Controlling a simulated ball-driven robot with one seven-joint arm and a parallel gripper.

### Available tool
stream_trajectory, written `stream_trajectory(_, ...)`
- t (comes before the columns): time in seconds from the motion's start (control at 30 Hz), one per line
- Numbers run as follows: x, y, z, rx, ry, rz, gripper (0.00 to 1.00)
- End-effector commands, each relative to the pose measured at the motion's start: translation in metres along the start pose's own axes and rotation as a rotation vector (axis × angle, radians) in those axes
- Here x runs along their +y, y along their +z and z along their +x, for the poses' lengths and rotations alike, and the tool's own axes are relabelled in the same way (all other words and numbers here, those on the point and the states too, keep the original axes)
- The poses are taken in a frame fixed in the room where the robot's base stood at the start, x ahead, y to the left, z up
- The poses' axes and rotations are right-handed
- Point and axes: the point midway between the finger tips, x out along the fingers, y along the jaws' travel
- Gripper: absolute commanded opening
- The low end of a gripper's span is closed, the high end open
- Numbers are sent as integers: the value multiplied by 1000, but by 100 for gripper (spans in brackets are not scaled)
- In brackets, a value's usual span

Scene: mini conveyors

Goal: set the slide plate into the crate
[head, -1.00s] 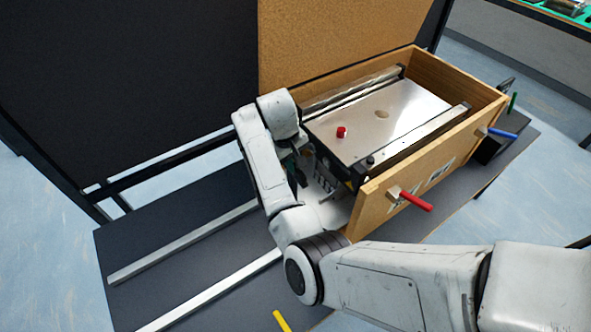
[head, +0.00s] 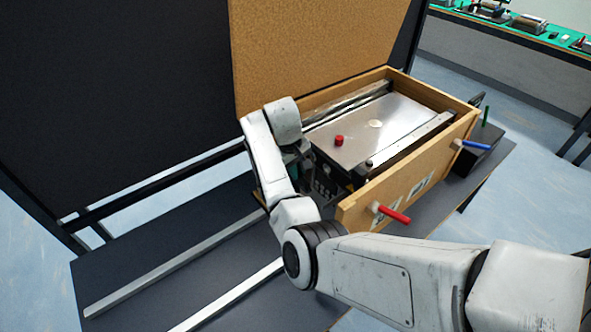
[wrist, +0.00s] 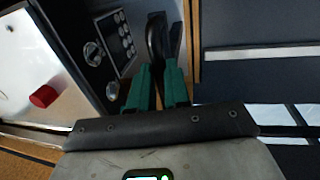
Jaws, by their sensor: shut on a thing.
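The slide plate (head: 362,143) is a flat silver plate with a red knob and a round mark, on a dark unit with a control panel at its near end. It lies between the walls of the wooden crate (head: 415,188), with its panel end at the crate's left end. My gripper (wrist: 158,72) has green fingers shut on a black handle beside the panel, next to a wooden edge. In the head view, my arm hides most of the gripper and the handle. I cannot tell whether the unit rests on the crate floor.
A red peg (head: 392,214) and a blue peg (head: 474,145) stick out of the crate's front. A dark box (head: 474,158) stands at its right end. Two metal rails (head: 170,262) run along the dark table to the left. A tan board (head: 310,45) stands behind.

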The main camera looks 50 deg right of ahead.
Motion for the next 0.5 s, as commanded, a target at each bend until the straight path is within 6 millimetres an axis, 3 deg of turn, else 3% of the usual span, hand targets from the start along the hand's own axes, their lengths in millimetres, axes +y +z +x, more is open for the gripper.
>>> stream_trajectory(0.27, -1, 0, 0, -1, -2, -1, 41)
stream_trajectory(0.5, -1, 0, -1, -1, -1, -1, 42)
